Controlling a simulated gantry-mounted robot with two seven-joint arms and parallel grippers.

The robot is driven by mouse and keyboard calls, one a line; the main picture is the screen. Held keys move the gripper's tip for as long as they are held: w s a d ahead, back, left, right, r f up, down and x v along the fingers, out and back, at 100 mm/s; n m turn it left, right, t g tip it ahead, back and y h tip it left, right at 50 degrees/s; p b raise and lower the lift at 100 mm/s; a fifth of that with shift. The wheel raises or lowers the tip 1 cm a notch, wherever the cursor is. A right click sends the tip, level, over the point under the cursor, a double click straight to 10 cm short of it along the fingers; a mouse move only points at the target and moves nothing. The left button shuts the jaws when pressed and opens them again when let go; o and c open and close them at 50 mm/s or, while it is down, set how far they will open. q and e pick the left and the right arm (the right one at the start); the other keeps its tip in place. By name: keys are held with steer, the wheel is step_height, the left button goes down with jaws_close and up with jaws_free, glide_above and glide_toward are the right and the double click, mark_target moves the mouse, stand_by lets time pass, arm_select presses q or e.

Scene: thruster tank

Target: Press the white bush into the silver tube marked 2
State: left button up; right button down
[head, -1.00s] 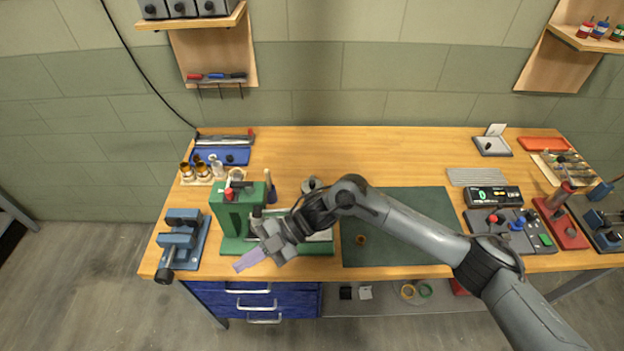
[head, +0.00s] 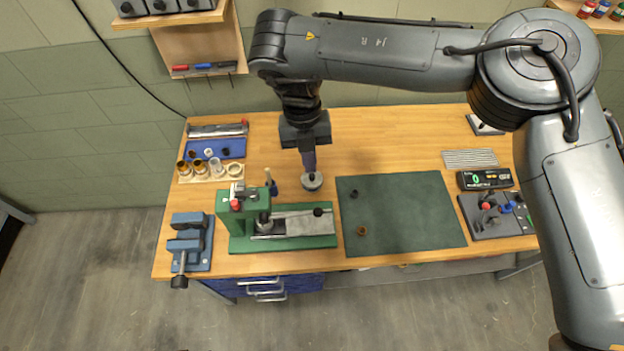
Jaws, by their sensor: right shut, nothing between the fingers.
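A small white piece (head: 209,152), which looks like the white bush, lies in the blue tray (head: 236,146) at the back left, between dark pieces. A silver tube (head: 216,168) stands in the light wooden rack (head: 207,178) in front of that tray, right of brass-coloured tubes (head: 198,166). I cannot read any mark on it. The green press (head: 231,222) stands at the front left, its bed running right. My right gripper (head: 310,170) is shut and empty, pointing down at a round grey item (head: 312,182) behind the press; I cannot tell if they touch. My left gripper is out of view.
A dark green mat (head: 405,215) right of the press holds a small black piece (head: 354,194) and a small brass piece (head: 362,230). A blue vise (head: 190,240) is at the left front corner. A display unit (head: 485,179) is at right. My right arm crosses above the table's back.

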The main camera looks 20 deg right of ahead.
mark_target(317, 209)
steer(key=x, duration=1.2)
steer(key=shift+s+d+f, duration=0.15)
steer(key=shift+s+f, duration=0.1)
steer(key=shift+f, duration=0.6)
